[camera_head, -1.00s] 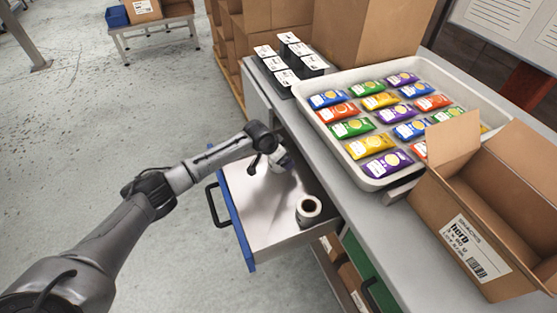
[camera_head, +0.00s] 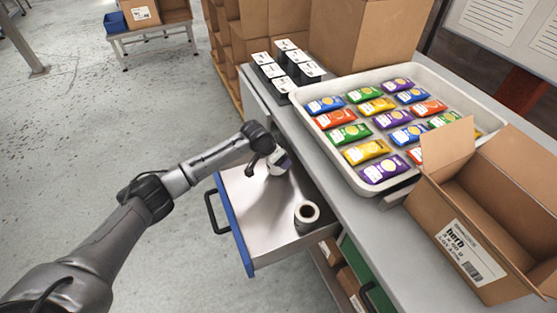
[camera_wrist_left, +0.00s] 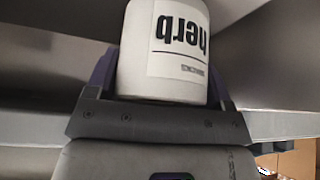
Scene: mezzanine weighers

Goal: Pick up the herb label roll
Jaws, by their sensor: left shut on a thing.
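The herb label roll (camera_wrist_left: 165,50) is a white roll with "herb" printed on its label, upside down in the left wrist view. My left gripper (camera_wrist_left: 160,85) is shut on it, one finger at each side. In the head view, my left gripper (camera_head: 276,166) is over the far part of the open drawer (camera_head: 262,205), and the roll shows partly beside it. Whether the roll touches the drawer floor is hard to tell. My right gripper is not in view.
A second white roll (camera_head: 306,212) stands in the near part of the drawer. The worktop beside it holds a tray (camera_head: 362,190) of colourful packets, an open herb carton (camera_head: 462,240) and several black label-topped blocks (camera_head: 287,62). The drawer's blue front (camera_head: 236,228) faces open floor.

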